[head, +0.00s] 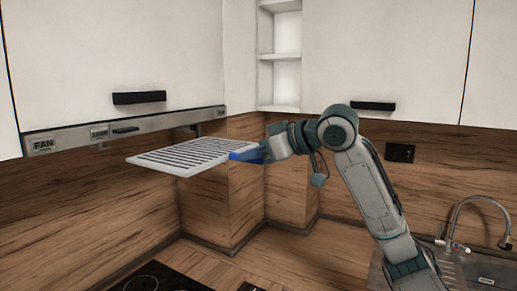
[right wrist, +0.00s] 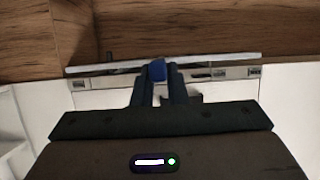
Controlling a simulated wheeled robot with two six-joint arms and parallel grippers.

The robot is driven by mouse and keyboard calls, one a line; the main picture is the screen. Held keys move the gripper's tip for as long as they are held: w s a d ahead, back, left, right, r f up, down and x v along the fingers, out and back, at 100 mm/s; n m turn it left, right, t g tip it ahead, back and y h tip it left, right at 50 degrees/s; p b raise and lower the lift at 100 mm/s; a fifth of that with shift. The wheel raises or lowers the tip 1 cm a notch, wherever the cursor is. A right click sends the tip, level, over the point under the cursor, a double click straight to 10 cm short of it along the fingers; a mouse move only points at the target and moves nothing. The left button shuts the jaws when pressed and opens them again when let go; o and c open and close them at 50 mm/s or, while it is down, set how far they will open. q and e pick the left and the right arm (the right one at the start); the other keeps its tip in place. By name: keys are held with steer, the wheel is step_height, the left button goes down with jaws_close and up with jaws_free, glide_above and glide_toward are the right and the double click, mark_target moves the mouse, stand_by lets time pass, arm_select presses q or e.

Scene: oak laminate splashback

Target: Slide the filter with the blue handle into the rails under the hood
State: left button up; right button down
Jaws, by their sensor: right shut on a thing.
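The filter (head: 190,156) is a flat pale panel with dark slats, held roughly level in the air in the head view. Its blue handle (head: 243,155) is on the right side, and my right gripper (head: 262,152) is shut on it. In the right wrist view the filter (right wrist: 110,67) shows edge-on as a thin pale strip, with the blue handle (right wrist: 156,70) between the fingers (right wrist: 157,80). The hood (head: 65,141) is a grey metal strip with a FAN label under the white cabinets. The filter is below and in front of its right part. The rails cannot be made out. My left gripper is not in view.
A dark cooktop (head: 155,278) lies below at the bottom left. White cabinets (head: 110,55) hang above, with open shelves (head: 282,55) in the corner. A wooden splashback (head: 90,205) runs behind, and a sink with a tap (head: 455,240) is at the right.

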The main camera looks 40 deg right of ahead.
mark_target(236, 153)
steer(key=shift+w+a+r+p, duration=0.3)
steer(key=shift+w+r+p, duration=0.6)
steer(key=shift+p, duration=0.75)
steer(key=shift+w+a, duration=0.1)
steer(key=shift+w, duration=0.15)
steer(key=shift+w+a+r, duration=0.15)
steer(key=shift+w+r, duration=0.2)
steer(key=shift+w, duration=0.05)
steer(key=shift+w+a+r, duration=0.3)
steer(key=shift+w, duration=0.3)
steer(key=shift+w+a+f, duration=0.1)
steer(key=shift+w+a, duration=0.2)
steer(key=shift+w, duration=0.45)
steer(key=shift+w+a, duration=0.3)
steer(key=shift+w, duration=0.45)
steer(key=shift+w, duration=0.1)
steer(key=shift+w+a, duration=0.3)
steer(key=shift+w, duration=0.35)
steer(key=shift+w+a, duration=0.25)
steer(key=shift+w, duration=0.35)
